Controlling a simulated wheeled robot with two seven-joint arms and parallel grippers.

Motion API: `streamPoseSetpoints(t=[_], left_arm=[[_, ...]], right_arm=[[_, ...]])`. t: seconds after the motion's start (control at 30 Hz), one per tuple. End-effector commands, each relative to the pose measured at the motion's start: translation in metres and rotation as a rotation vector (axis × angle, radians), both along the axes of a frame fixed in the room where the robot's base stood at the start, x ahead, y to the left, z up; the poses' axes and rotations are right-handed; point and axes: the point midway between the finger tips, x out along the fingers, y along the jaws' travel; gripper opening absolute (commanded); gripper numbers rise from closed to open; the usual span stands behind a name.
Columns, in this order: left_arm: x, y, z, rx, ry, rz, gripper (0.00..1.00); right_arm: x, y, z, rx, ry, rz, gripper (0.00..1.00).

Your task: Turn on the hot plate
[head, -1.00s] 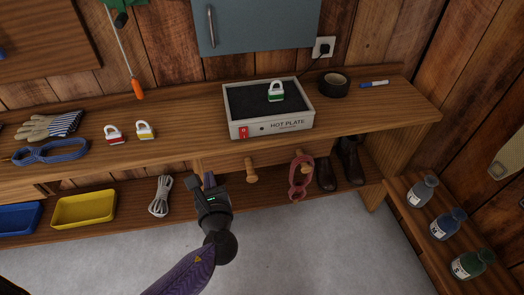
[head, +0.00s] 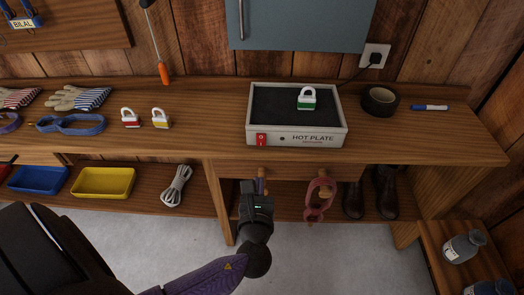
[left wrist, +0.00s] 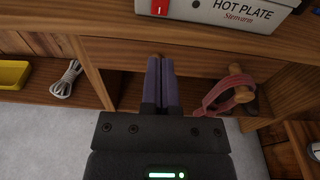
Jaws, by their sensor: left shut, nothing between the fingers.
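The hot plate (head: 275,105) is a pale box with a black top, standing on the wooden workbench. A red switch (head: 261,139) is at the left end of its front face, with a small dark dot beside it; it also shows in the left wrist view (left wrist: 160,7). A green and white padlock (head: 307,99) lies on the black top. My left gripper (head: 261,181) is shut and empty, below the bench's front edge and below the red switch, apart from it. Its fingers (left wrist: 161,65) partly hide a wooden peg. My right gripper is not in view.
A pink strap (head: 319,198) hangs from another peg right of my left gripper. Black tape (head: 380,101) and a marker (head: 429,107) lie right of the hot plate. Red and yellow padlocks (head: 131,118) lie left of it. The bench directly left of the hot plate is clear.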

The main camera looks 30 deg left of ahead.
Motion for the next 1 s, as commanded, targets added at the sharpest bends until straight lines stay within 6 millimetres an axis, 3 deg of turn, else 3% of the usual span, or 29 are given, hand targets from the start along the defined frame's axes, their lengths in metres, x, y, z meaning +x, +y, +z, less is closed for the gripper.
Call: streamPoseSetpoints(t=[0.3, 0.5, 0.7, 1.0], left_arm=[[0.06, 0.037, -0.013, 0.001, 0.0, 0.001, 0.0], [0.088, 0.054, -0.017, 0.0, 0.0, 0.0, 0.0], [0.099, 0.061, -0.015, -0.001, -0.001, 0.0, 0.0], [0.099, 0.061, -0.016, 0.001, -0.002, 0.0, 0.0]], right_arm=[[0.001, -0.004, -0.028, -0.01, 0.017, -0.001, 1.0], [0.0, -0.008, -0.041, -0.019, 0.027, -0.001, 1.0], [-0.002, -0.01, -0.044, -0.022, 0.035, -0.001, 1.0], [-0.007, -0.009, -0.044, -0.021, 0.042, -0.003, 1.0]])
